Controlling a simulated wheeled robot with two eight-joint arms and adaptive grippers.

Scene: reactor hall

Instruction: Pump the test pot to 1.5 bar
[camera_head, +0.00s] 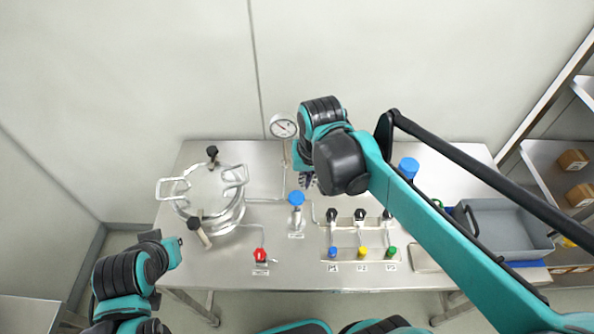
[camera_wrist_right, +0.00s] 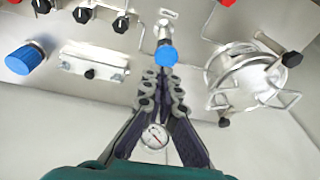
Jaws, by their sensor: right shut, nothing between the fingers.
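The metal test pot (camera_head: 228,215) with looped handles and black-knobbed clamps stands at the left of the steel bench; it is at the right in the wrist view (camera_wrist_right: 240,90). The round white gauge (camera_head: 283,126) is at the back wall; its reading is too small to tell. A blue-topped fitting (camera_head: 296,198) stands mid-bench. My right gripper (camera_head: 308,181) is shut and empty just behind it, partly hidden by its arm. In the wrist view, its closed fingertips (camera_wrist_right: 164,76) are close to the blue top (camera_wrist_right: 166,56); contact is unclear.
A red valve (camera_head: 260,255) is at the front of the bench. Several black knobs stand above blue, yellow and green buttons (camera_head: 362,252). Another blue knob (camera_head: 409,167) and a grey bin (camera_head: 508,228) are to the right. Shelves hold boxes (camera_head: 573,159).

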